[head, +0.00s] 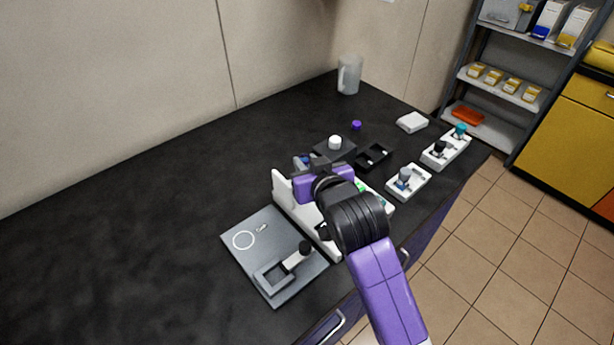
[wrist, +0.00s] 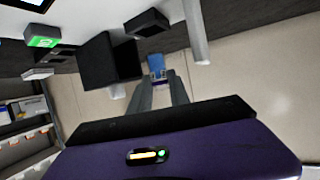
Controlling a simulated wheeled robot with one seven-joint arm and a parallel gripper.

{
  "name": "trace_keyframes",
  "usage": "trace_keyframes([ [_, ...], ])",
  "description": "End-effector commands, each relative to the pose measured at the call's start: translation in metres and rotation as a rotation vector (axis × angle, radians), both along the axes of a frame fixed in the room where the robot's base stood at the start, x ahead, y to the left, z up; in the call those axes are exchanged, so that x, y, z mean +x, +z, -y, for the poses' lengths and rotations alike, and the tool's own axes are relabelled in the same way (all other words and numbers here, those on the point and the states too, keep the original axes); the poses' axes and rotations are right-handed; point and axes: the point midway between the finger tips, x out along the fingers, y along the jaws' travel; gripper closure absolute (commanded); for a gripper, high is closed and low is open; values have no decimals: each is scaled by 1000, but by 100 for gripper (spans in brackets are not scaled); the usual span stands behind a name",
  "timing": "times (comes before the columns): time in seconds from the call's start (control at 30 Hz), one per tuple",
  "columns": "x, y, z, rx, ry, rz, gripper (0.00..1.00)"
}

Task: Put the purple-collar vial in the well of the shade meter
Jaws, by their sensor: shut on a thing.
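My gripper (head: 305,166) is shut on a small blue thing (wrist: 156,63), which shows between the fingertips in the wrist view. A small purple round thing (head: 356,125) stands on the bench behind my gripper. A white device (head: 283,189) stands under and beside my gripper, partly hidden by my arm. In the wrist view a white housing with a green light (wrist: 42,38) is close by at upper left. I cannot tell which part is the shade meter's well.
A grey plate (head: 258,232) with a black-knobbed part (head: 304,248) lies at front left. A white-knobbed dark unit (head: 334,143), a black tray (head: 374,157) and white holders (head: 409,184) crowd the right. A jug (head: 349,75) stands behind. The bench's left is clear.

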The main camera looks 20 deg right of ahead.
Motion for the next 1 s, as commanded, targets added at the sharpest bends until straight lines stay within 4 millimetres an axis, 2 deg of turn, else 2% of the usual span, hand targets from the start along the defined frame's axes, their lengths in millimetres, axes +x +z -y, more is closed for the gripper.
trace_keyframes([
  [0.3,-1,-41,0,0,0,-4,100],
  [0.57,-2,-48,-1,1,0,-14,100],
  [0.6,-2,-49,-1,1,0,-15,70],
  [1.0,-5,-42,-1,1,1,-4,68],
])
